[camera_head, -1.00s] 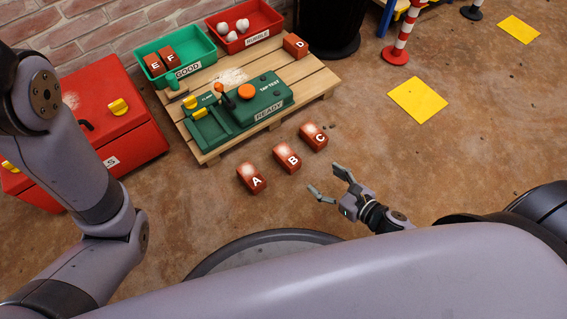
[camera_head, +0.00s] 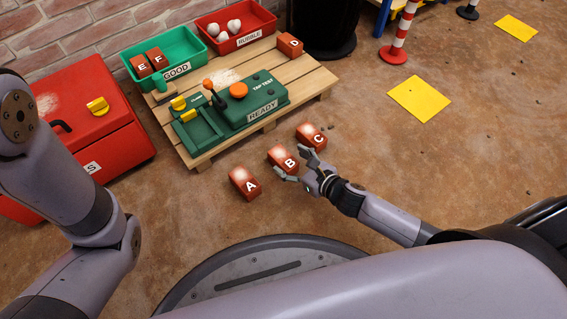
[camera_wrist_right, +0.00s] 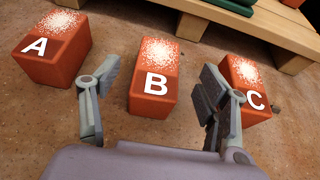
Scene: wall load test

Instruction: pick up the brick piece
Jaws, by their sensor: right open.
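Three red brick pieces stand in a row on the floor before the pallet: brick A (camera_head: 245,183), brick B (camera_head: 283,158) and brick C (camera_head: 311,135). Each has a pale dusty patch on top. My right gripper (camera_head: 294,163) is open and empty, close to brick B on its near side. In the right wrist view, brick B (camera_wrist_right: 154,78) stands ahead between the spread fingers (camera_wrist_right: 153,90), with brick A (camera_wrist_right: 52,48) to the left and brick C (camera_wrist_right: 245,88) behind the right finger. I cannot tell any contact. My left gripper is out of view; only its arm shows.
A wooden pallet (camera_head: 310,87) holds a green tap-test unit (camera_head: 262,88), brick D (camera_head: 289,45), a green GOOD bin (camera_head: 198,57) with bricks E and F, and a red RUBBLE bin (camera_head: 262,17). A red box (camera_head: 120,130) is left.

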